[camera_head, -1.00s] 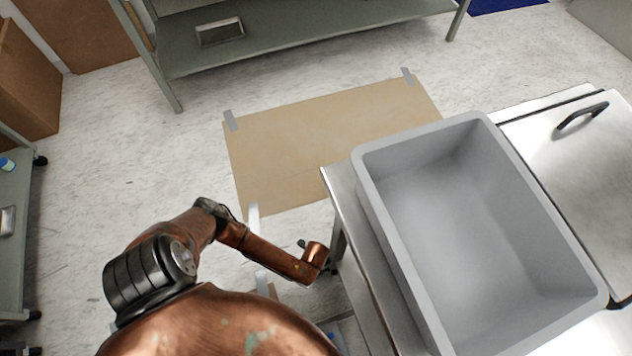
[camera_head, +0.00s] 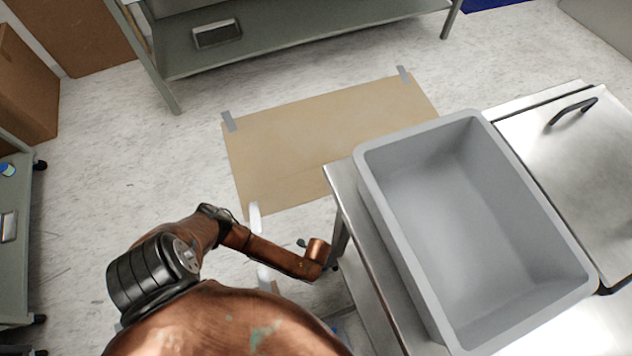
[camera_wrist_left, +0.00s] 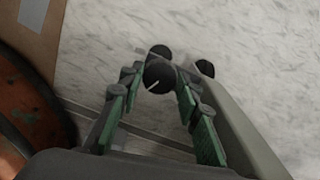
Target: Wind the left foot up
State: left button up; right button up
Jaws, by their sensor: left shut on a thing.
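In the left wrist view, my left gripper (camera_wrist_left: 160,85) has its green-padded fingers on either side of a round black knob (camera_wrist_left: 158,74) with a pale line on its face. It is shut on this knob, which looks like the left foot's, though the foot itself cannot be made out. Two more dark round parts show close by, one just beyond the knob and one to the right (camera_wrist_left: 204,68). In the head view, my copper left arm reaches down beside the metal cart (camera_head: 340,178); its fingers and the knob are hidden there. My right gripper is not in view.
A grey tub (camera_head: 400,250) stands on the cart, left of a steel lid with a black handle (camera_head: 573,110). A brown sheet (camera_head: 320,135) is taped to the floor. A green-grey shelf (camera_head: 290,40) stands behind, with open floor between.

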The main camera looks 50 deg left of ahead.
pick_arm(q)
jog(key=o, duration=0.9)
notch_tip(320, 180, up, 12)
